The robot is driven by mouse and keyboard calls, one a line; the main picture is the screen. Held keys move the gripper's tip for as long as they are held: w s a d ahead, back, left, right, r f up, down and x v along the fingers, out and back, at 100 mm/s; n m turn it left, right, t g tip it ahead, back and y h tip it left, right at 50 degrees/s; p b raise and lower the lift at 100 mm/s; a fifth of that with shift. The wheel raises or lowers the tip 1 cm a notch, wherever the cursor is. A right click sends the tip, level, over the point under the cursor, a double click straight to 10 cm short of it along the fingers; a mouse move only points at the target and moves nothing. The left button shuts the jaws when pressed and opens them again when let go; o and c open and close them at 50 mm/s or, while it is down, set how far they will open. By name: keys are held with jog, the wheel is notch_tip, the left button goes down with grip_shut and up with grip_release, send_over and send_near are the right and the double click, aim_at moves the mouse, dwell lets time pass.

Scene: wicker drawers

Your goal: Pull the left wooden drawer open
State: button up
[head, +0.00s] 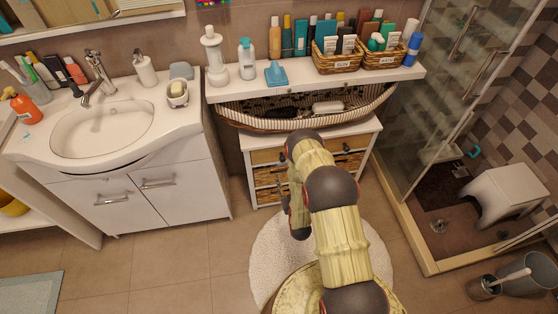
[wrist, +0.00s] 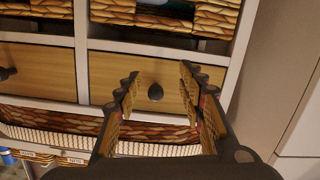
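The left wooden drawer (head: 264,156) is a light wood front in the white cabinet's upper row, shut in its frame. My arm covers its right part in the head view. The wrist view is upside down and shows the same drawer front (wrist: 210,92) with a dark round knob (wrist: 155,92). My gripper (wrist: 158,82) is open, with one finger on each side of the knob and a gap to both. Whether the fingertips touch the drawer front cannot be told. In the head view my arm largely hides the gripper.
The right wooden drawer (head: 350,160) is beside it, and wicker drawers (wrist: 110,10) sit below. The sink cabinet (head: 130,195) stands left. A round white rug (head: 262,250) lies on the floor in front.

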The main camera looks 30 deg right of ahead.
aim_at(283, 161)
jog(key=shift+t+h, duration=0.3)
jog(key=shift+t, duration=0.6)
jog(key=w+r+b, duration=0.1)
jog(key=w, duration=0.1)
jog(key=w+d+r+b, duration=0.1)
jog(key=w, duration=0.2)
jog(key=w+d+r, duration=0.1)
jog(key=w+r, duration=0.1)
jog(key=shift+w+d+b, duration=0.2)
jog(key=shift+w+b, duration=0.15)
jog(key=shift+b, duration=0.05)
grip_shut()
